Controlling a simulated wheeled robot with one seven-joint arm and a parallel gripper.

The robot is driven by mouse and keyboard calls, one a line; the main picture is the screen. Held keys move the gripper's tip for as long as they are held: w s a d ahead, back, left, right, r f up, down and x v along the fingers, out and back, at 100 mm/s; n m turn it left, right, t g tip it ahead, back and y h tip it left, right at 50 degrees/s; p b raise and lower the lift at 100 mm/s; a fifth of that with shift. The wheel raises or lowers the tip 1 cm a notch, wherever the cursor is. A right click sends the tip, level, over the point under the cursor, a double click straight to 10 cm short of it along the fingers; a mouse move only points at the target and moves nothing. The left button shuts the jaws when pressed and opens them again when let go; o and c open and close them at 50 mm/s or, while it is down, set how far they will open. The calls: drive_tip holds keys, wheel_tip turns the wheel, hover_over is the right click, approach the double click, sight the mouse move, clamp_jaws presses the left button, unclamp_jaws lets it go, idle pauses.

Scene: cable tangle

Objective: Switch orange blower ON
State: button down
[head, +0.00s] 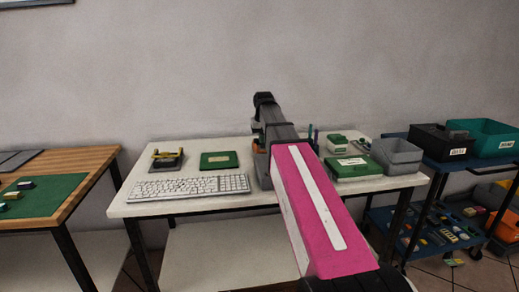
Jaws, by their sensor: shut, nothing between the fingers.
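My arm reaches from the bottom right up over the white table (140,209), and its dark far end stands in front of the wall. My gripper cannot be made out; it is hidden behind the arm or out of sight. A small orange patch (256,149) shows at the left edge of the arm, above the table, mostly covered. A larger orange object (504,224) stands at the far right, beside the blue cart, cut off by the picture edge. I cannot tell which of these is the blower, and no switch can be made out.
A white keyboard (190,187), a green board (219,160) and a dark stand with a yellow part (167,158) lie left of my arm. A green box (352,167) and grey bin (397,156) stand right. A wooden table (75,194) and blue cart (442,163) flank the table.

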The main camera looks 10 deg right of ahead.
drive_tip(key=shift+f, duration=0.4)
drive_tip(key=shift+r, duration=3.55)
